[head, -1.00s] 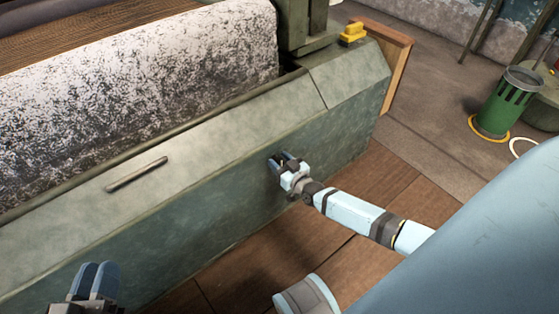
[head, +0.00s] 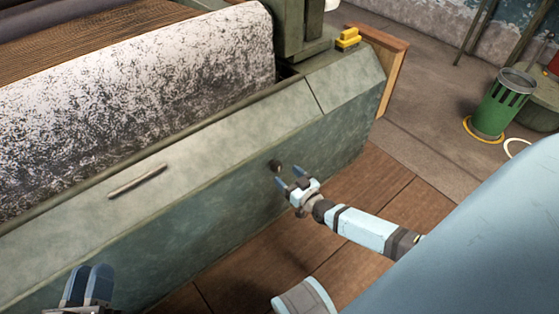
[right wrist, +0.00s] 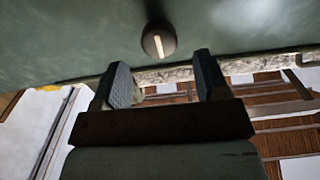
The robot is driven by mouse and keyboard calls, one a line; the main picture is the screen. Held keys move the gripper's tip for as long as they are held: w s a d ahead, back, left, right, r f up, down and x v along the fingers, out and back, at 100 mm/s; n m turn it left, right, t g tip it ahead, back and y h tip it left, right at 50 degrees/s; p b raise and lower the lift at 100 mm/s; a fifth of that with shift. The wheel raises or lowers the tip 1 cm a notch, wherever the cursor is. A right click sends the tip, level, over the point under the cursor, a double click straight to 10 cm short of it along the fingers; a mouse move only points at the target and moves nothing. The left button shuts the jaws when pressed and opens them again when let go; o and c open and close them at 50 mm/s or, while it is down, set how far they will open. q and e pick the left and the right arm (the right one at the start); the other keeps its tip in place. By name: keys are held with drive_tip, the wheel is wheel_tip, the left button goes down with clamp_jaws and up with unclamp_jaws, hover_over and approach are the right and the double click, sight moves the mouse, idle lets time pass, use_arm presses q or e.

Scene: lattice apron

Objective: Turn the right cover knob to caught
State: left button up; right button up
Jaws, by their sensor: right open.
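The right cover knob (head: 275,166) is a small dark round knob on the front face of the long green-grey cover (head: 230,205). In the right wrist view the knob (right wrist: 159,40) shows a pale line across its face, nearly upright in the picture. My right gripper (head: 290,177) is open and empty, just in front of the knob and apart from it. In the right wrist view its two fingertips (right wrist: 160,65) stand either side of and short of the knob. My left gripper (head: 90,285) is at the lower left with its fingers together, nothing visible between them.
A bar handle (head: 137,182) is on the cover's sloping top, left of the knob. A speckled roll (head: 140,80) lies behind the cover. A yellow block (head: 347,39) sits at the far end. A green bin (head: 502,105) stands right on the floor.

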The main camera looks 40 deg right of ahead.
use_arm(q)
wheel_tip(320, 180, up, 4)
drive_tip(key=shift+s+a+f+t+p, duration=0.15)
drive_tip(key=shift+t+p, duration=0.45)
drive_tip(key=shift+p, duration=0.35)
use_arm(e)
drive_tip(key=s, duration=0.8)
drive_tip(key=shift+d, duration=0.3)
drive_tip(key=shift+s, duration=0.1)
